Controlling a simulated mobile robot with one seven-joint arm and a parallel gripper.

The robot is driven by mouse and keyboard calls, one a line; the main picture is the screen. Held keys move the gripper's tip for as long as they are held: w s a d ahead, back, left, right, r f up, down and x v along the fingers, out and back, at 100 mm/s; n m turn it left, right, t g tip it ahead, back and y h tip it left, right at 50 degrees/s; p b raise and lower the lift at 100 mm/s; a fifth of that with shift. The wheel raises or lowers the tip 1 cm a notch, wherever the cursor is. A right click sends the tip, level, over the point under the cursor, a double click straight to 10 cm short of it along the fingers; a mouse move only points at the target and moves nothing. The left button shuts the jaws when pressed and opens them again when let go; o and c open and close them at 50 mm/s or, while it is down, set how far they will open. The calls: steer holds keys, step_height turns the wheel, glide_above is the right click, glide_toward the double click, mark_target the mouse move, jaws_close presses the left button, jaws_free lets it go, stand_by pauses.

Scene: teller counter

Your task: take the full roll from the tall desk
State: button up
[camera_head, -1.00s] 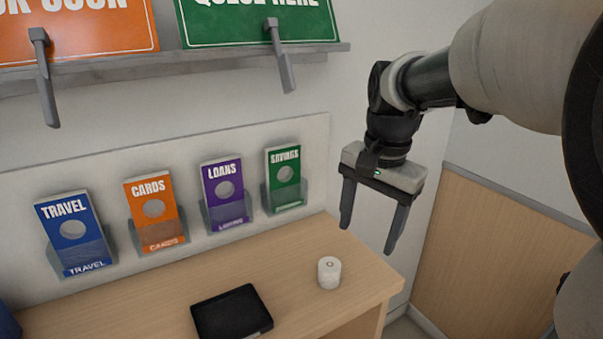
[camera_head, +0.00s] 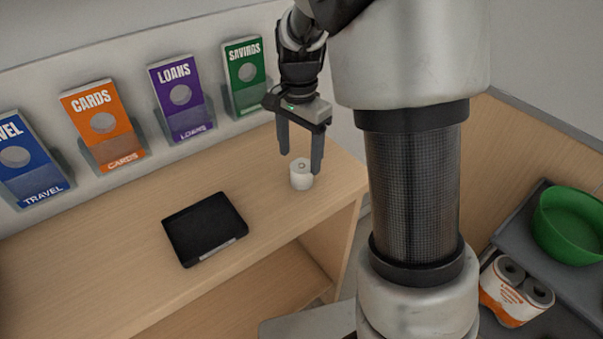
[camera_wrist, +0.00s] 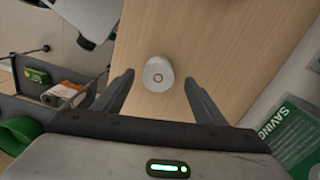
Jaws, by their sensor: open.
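A white roll (camera_head: 301,174) stands upright on the wooden desk top (camera_head: 130,235), near its right end. In the wrist view the roll (camera_wrist: 158,75) shows its round end, and it lies just beyond the fingertips, roughly centred between them. My gripper (camera_head: 301,163) points down over the roll, its two fingers apart and nothing held. In the wrist view the open fingers of my gripper (camera_wrist: 158,76) sit on either side of the roll. I cannot tell the exact height of the fingertips above the desk.
A black tablet-like device (camera_head: 205,228) lies left of the roll. Leaflet holders, including a green savings one (camera_head: 245,77), line the wall behind. At right, a dark shelf bears a green bowl (camera_head: 570,225) and a pack of rolls (camera_head: 515,292).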

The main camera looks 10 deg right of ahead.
mark_target(301, 167)
steer(key=shift+s+d+f, duration=0.1)
steer(key=shift+f, duration=2.6)
steer(key=c, duration=1.2)
